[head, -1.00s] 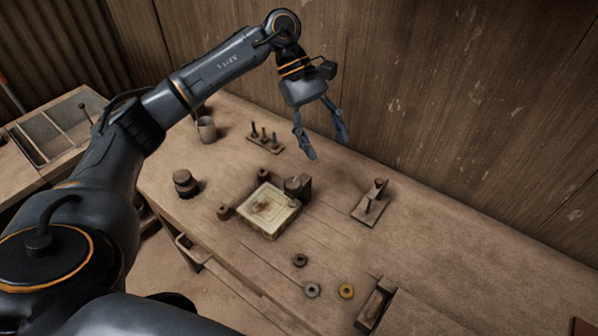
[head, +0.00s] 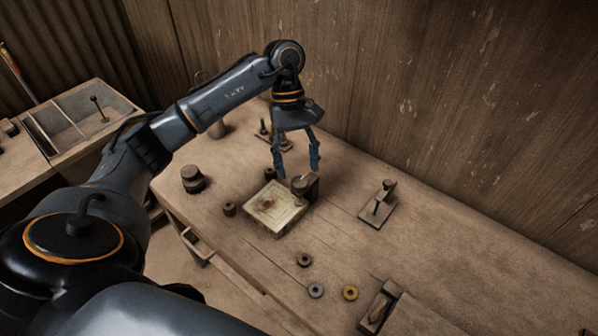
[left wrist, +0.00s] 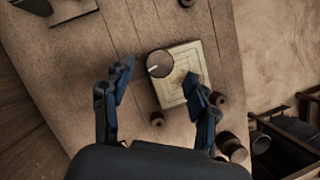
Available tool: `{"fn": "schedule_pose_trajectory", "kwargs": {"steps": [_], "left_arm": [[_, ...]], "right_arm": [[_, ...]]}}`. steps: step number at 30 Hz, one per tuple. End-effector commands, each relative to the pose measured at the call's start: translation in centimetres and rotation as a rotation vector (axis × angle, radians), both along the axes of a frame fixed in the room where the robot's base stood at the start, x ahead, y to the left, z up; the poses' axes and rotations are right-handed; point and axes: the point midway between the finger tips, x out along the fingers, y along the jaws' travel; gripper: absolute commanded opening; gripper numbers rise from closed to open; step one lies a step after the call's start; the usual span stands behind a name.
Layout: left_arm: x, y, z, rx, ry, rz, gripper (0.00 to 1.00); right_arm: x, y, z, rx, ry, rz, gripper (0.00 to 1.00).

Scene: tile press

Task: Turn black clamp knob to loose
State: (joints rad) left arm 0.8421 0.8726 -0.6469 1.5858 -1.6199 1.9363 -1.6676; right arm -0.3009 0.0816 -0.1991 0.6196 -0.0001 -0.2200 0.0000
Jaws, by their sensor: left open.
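The dark round clamp knob (head: 299,187) stands at the right corner of the pale square tile (head: 272,211) on the bench. In the left wrist view the knob (left wrist: 160,63) shows a short pale line on its top and overlaps the edge of the tile (left wrist: 180,88). My left gripper (head: 298,173) points down above the knob, open and empty. In the left wrist view its fingers (left wrist: 157,74) are spread, with the knob between and beyond them. I see no contact with the knob. My right gripper is not in view.
Small dark round posts (head: 229,209) stand by the tile. A dark weight (head: 193,180) is to the left. A pegged block (head: 378,206) stands to the right. The wooden wall is behind the bench.

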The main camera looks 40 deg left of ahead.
Motion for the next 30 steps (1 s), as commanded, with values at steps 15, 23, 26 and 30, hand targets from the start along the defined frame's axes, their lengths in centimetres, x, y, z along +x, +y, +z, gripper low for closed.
{"fn": "schedule_pose_trajectory", "kwargs": {"steps": [15,23,26,30], "left_arm": [[-0.7,-1.0,-2.9,0.000,-0.002,-0.001,0.59],[-0.7,-1.0,-2.9,0.000,-0.002,-0.001,0.22],[-0.7,-1.0,-2.9,0.000,-0.001,0.000,0.05],[-0.7,-0.9,-2.9,0.000,-0.001,0.004,0.05]], "right_arm": [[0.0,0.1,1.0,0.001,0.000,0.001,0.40],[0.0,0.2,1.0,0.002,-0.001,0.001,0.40],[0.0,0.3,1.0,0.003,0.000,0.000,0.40],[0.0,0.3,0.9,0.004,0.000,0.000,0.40]]}}
